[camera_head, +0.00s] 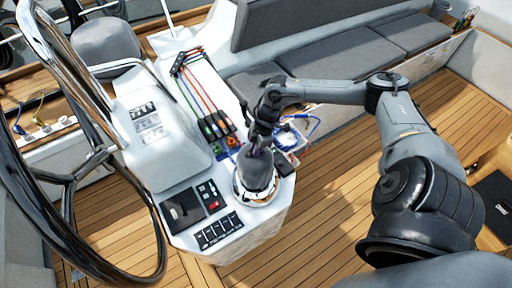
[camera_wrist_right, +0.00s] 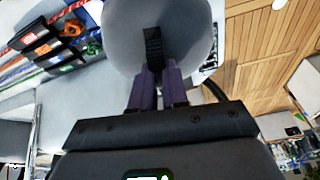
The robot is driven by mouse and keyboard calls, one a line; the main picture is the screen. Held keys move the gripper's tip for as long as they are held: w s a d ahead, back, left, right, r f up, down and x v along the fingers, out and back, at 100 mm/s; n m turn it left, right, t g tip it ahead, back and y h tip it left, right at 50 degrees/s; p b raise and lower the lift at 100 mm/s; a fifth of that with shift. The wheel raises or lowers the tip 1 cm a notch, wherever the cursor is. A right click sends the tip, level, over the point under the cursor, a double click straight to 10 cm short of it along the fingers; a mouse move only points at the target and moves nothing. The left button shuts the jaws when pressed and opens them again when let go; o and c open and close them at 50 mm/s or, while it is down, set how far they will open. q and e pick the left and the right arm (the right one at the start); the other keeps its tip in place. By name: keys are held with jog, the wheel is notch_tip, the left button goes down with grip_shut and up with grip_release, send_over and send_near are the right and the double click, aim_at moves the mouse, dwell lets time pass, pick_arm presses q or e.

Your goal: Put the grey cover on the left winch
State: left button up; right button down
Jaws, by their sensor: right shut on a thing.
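The grey cover (camera_head: 257,174) is a rounded cloth cap. In the head view it is upright over the chrome winch (camera_head: 241,196) on the white console; the winch's shiny lower part shows around and below it. I cannot tell whether the cover rests fully on the winch. My right gripper (camera_head: 258,146) is above the cover. In the right wrist view, its purple fingers (camera_wrist_right: 157,88) are shut on the black strap (camera_wrist_right: 153,48) at the top of the grey cover (camera_wrist_right: 187,32). My left gripper is not in view.
Colored ropes run to clutches (camera_head: 216,127) behind the winch. A switch panel (camera_head: 217,230) lies in front of it. The large steering wheel (camera_head: 73,235) stands at the left. A blue-and-white rope (camera_head: 300,126) lies to the right of the winch. The teak floor (camera_head: 325,215) is open at right.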

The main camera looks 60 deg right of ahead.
jog(key=shift+f, duration=0.15)
jog(key=c, duration=1.1)
grip_release()
jog(key=shift+o, duration=0.5)
jog(key=o, duration=0.4)
